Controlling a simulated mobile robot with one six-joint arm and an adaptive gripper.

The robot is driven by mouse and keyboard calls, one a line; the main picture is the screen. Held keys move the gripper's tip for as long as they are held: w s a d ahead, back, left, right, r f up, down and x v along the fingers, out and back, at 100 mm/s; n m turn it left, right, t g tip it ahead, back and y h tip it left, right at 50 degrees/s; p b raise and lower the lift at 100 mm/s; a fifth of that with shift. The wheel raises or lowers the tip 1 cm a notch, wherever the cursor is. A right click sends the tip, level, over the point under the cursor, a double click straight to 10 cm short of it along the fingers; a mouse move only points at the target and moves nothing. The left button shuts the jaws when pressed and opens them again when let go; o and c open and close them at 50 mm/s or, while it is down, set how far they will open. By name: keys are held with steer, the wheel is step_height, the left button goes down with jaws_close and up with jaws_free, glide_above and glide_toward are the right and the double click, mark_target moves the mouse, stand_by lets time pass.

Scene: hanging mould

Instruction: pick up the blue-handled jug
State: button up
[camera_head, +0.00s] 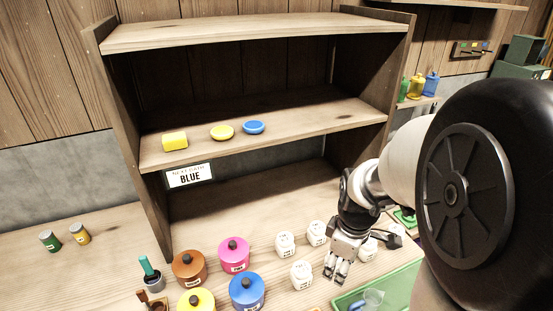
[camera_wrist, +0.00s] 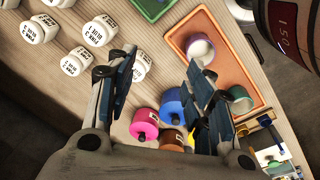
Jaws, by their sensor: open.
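A small clear jug (camera_head: 373,297) sits on the green tray (camera_head: 402,283) at the bottom right of the head view. A blue part, apparently its handle, shows at its left side. My gripper (camera_head: 335,276) points down, above and to the left of the jug, beside several white labelled jars. That view shows only a corner of the green tray (camera_wrist: 153,9) at the top, and I cannot make out the jug there.
White jars (camera_head: 302,274) stand close to my gripper. Lidded pots, including a pink one (camera_head: 234,254) and a blue one (camera_head: 247,291), stand to the left. An orange tray (camera_wrist: 232,62) holds a pale cup (camera_wrist: 201,48). A wooden shelf (camera_head: 262,137) rises behind.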

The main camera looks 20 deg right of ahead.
steer(key=n+p, duration=0.2)
glide_above(351, 307)
steer(key=w+a, duration=0.2)
step_height(351, 307, down, 4)
step_height(351, 307, down, 3)
steer(key=d+n+g, duration=0.1)
steer(key=d, duration=0.2)
steer(key=shift+y, duration=0.3)
steer(key=shift+s+a+f+b, duration=0.15)
steer(key=shift+f+b, duration=0.6)
steer(key=shift+f, duration=2.1)
steer(key=shift+s+d+f+b, duration=0.1)
steer(key=shift+s+f+b, duration=0.4)
steer(key=shift+f, duration=2.35)
steer(key=shift+a+f+b, duration=0.1)
steer(key=shift+f+b, duration=0.85)
steer(key=shift+f, duration=1.9)
steer(key=shift+c, duration=0.6)
jaws_close()
